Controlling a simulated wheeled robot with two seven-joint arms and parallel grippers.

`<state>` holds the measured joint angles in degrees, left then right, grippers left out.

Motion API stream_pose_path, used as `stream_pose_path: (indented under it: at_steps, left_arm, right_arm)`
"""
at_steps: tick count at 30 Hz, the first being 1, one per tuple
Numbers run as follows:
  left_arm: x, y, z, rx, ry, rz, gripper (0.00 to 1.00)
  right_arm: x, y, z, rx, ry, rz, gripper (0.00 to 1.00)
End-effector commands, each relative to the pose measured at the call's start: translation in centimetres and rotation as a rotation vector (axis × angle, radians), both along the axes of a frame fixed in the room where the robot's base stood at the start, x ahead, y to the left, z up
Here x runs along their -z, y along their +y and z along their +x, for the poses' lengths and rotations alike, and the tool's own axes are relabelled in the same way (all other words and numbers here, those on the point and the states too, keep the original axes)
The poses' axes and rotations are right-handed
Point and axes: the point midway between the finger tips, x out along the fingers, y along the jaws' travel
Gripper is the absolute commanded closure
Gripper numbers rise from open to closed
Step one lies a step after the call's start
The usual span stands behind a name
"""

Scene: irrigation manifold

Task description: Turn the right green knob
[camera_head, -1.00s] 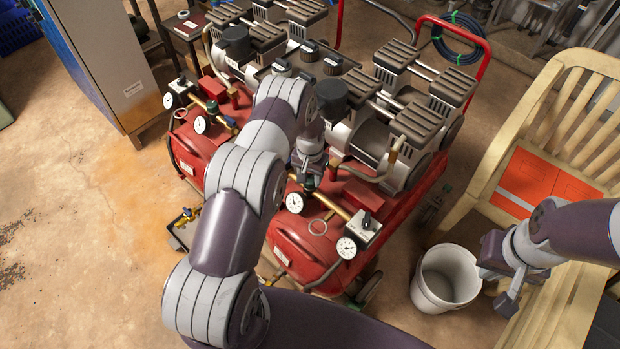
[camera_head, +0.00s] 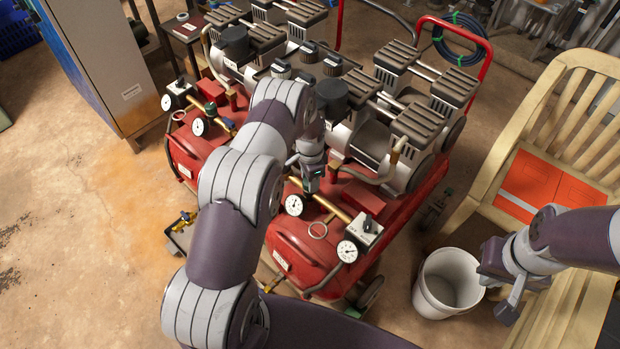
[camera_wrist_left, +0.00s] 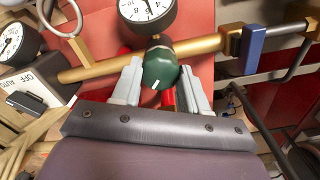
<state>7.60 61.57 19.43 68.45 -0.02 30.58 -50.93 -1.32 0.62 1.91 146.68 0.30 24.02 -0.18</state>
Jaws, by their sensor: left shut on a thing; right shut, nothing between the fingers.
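Two red compressors stand side by side. The right green knob (camera_wrist_left: 159,68) shows in the left wrist view, on a brass pipe (camera_wrist_left: 205,46) below a round gauge (camera_wrist_left: 148,8). A short white mark on it is slightly tilted. My left gripper (camera_wrist_left: 162,84) is shut on this knob, one finger on each side. In the head view my left gripper (camera_head: 312,182) is over the right compressor's (camera_head: 300,245) brass pipe, and it hides the knob there. The left compressor's green knob (camera_head: 211,107) is in plain view. My right gripper (camera_head: 508,303) is shut and empty.
A white bucket (camera_head: 446,283) stands on the floor left of my right gripper. A wooden bench (camera_head: 478,205) with an orange folder (camera_head: 545,185) is at the right. A grey cabinet (camera_head: 110,60) is at the upper left. The floor at the left is mostly clear.

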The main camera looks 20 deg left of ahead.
Motion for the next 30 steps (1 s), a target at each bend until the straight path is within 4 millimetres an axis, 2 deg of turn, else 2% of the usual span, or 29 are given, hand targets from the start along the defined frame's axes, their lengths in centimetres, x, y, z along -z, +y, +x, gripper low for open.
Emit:
stream_pose_path:
  at_steps: [18,19,21,30]
  left_arm:
    - [-0.11,-0.02,0.15,0.039,-0.004,0.0,0.87]
    - [-0.11,-0.02,0.15,0.039,-0.004,0.0,0.5]
    - [-0.1,-0.02,0.13,0.039,-0.004,0.0,0.31]
    - [-0.29,-0.01,0.09,0.038,-0.003,0.0,0.31]
  right_arm:
    - [0.09,0.0,0.0,0.0,0.0,0.0,1.0]
    - [0.09,0.0,0.0,0.0,0.0,0.0,1.0]
    - [0.09,0.0,0.0,0.0,0.0,0.0,1.0]
    - [0.05,0.0,0.0,0.0,0.0,0.0,1.0]
